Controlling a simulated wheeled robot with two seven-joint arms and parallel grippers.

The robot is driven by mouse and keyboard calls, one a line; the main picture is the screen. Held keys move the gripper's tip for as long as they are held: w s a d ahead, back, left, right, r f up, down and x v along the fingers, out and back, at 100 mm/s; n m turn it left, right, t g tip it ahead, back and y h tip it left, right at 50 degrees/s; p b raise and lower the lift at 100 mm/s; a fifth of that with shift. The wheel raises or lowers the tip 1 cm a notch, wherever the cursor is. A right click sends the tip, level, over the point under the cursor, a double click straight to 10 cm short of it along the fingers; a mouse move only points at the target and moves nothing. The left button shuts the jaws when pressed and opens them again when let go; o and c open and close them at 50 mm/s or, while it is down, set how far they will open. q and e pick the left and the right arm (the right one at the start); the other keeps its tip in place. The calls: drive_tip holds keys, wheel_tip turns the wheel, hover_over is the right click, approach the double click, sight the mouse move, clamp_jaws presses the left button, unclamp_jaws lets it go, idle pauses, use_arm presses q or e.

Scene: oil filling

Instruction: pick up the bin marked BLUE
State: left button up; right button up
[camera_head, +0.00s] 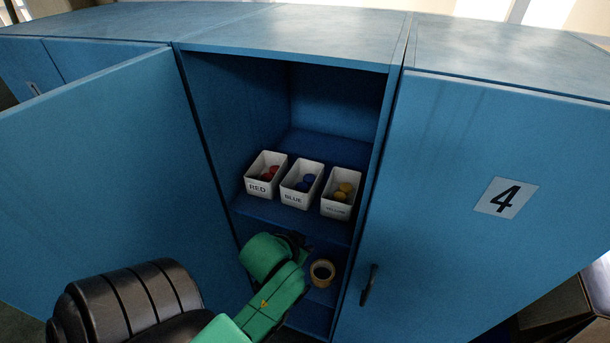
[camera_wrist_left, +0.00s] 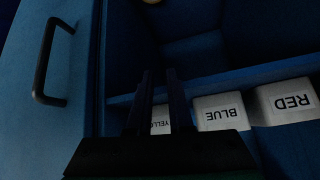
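The white bin marked BLUE (camera_head: 294,198) stands upright on the cabinet shelf, with blue items inside. It is between the RED bin (camera_head: 258,188) and the YELLOW bin (camera_head: 337,208). In the left wrist view, the BLUE bin (camera_wrist_left: 222,112) appears upside down, to the right of my fingers. My left gripper (camera_wrist_left: 162,88) is open and empty, its two dark fingers apart with part of the YELLOW bin's label (camera_wrist_left: 160,124) showing between them. In the head view, my left gripper (camera_head: 297,243) is below the bins' shelf edge, mostly hidden by my arm. My right gripper is not in view.
The blue cabinet door (camera_head: 90,170) stands open at left. A closed door marked 4 (camera_head: 470,240) with a dark handle (camera_head: 369,284) is at right. A tape roll (camera_head: 322,272) lies on the lower shelf. There is free space above the bins.

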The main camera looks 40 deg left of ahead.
use_arm(q)
drive_tip(key=w+a+r+n+t+y, duration=0.1)
drive_tip(key=a+r+t, duration=0.15)
drive_tip(key=r, duration=0.35)
drive_tip(key=w+a+r+n+t+y, duration=0.1)
drive_tip(key=a+r+t+y, duration=0.15)
drive_tip(key=r, duration=0.25)
drive_tip(key=b, duration=0.1)
approach(317, 180)
drive_tip(key=shift+h, duration=0.45)
drive_tip(key=x, duration=0.2)
drive_tip(key=p+x, duration=0.1)
drive_tip(key=x, duration=0.2)
drive_tip(key=shift+a+f, duration=0.1)
drive_tip(key=shift+a, duration=0.35)
drive_tip(key=shift+w+a, duration=0.1)
drive_tip(key=shift+w, duration=0.2)
drive_tip(key=p+x, duration=0.1)
drive_tip(key=x, duration=0.3)
drive_tip(key=shift+p, duration=0.4)
drive_tip(key=shift+w+f, duration=0.3)
drive_tip(key=shift+s+r, duration=0.1)
drive_tip(key=shift+s, duration=0.05)
clamp_jaws()
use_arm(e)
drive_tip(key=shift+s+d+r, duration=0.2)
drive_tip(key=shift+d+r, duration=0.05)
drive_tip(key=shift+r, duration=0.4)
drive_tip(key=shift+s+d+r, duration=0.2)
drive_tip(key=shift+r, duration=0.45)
